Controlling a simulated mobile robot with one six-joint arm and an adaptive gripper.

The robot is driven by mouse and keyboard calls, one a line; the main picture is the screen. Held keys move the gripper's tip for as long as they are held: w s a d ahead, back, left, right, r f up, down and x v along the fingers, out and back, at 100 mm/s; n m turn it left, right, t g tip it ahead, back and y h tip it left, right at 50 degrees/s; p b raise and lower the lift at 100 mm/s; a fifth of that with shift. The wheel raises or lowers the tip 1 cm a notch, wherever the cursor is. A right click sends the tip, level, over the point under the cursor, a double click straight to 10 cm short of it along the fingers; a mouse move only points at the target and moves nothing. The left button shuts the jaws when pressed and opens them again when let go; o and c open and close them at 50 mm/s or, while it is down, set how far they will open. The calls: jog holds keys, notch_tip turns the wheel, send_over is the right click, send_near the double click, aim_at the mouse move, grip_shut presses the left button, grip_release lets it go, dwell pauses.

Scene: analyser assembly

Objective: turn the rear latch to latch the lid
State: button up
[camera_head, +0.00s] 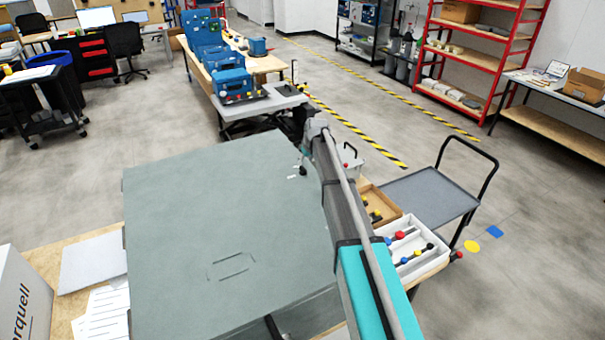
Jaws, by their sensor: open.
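The large grey-green lid (200,225) lies closed and flat over the case in the middle. My arm reaches from the bottom right along the lid's right side. My gripper (303,170) points down near the lid's far right corner and is small and partly hidden by the arm. It is open, with nothing visible between its fingers. Small white marks (293,177) show on the lid just beside it. The rear latch cannot be made out, nor whether my gripper touches it; my arm hides much of the lid's right edge.
To the right are a wooden tray (366,207), a white tray (436,258) with coloured-ended parts, and a grey cart (425,195). Papers (102,315) and a white box (22,300) lie left. A bench with blue machines (235,82) stands behind, beyond open floor.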

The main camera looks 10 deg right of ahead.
aim_at(303, 168)
jog(key=shift+b+x, duration=2.5)
jog(key=shift+x, duration=0.5)
